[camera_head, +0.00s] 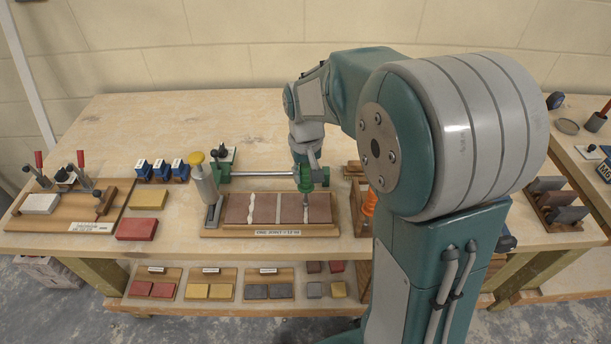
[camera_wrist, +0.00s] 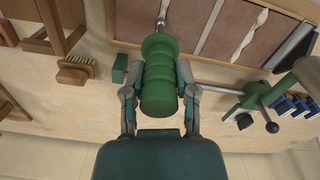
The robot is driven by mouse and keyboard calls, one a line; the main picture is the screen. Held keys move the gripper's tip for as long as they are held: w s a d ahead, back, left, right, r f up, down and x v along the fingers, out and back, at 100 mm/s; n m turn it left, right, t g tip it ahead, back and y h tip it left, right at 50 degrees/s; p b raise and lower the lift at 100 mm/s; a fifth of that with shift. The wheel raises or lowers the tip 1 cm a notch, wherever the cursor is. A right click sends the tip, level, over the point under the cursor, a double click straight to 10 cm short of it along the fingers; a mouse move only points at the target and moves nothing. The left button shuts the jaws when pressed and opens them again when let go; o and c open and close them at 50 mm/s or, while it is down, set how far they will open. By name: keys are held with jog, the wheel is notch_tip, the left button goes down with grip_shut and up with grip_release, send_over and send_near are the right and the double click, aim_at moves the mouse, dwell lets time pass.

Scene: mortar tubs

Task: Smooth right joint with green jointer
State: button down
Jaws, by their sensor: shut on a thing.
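My gripper (camera_head: 312,178) is shut on the green jointer (camera_head: 304,182) and holds it by its ribbed handle. In the wrist view the green jointer (camera_wrist: 160,80) sits between both fingers, with its metal end (camera_wrist: 162,16) pointing to the top edge. The board (camera_head: 215,231) holds a row of brown bricks (camera_head: 292,208) with joints between them. The jointer is over the right joint (camera_head: 305,213); I cannot tell whether its tip touches the mortar. The left joint (camera_head: 252,206) has a rough white bead. The middle joint (camera_head: 279,208) is narrower and straighter.
A metal rod (camera_head: 262,174) with a green clamp runs behind the bricks. A wooden rack (camera_head: 358,213) with an orange-handled tool is close on the right. A brush (camera_wrist: 76,71) lies near the jointer.

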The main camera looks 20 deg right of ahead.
jog(key=shift+w, duration=0.2)
jog(key=shift+w+d+f, duration=0.1)
jog(key=shift+w+d, duration=0.15)
jog(key=shift+w, duration=0.4)
jog(key=shift+w, duration=0.1)
jog(key=shift+w+d, duration=0.25)
jog(key=shift+w, duration=0.4)
jog(key=shift+s, duration=0.1)
jog(key=shift+s+a, duration=0.25)
jog(key=shift+s, duration=0.4)
jog(key=shift+s, duration=0.1)
jog(key=shift+s, duration=0.1)
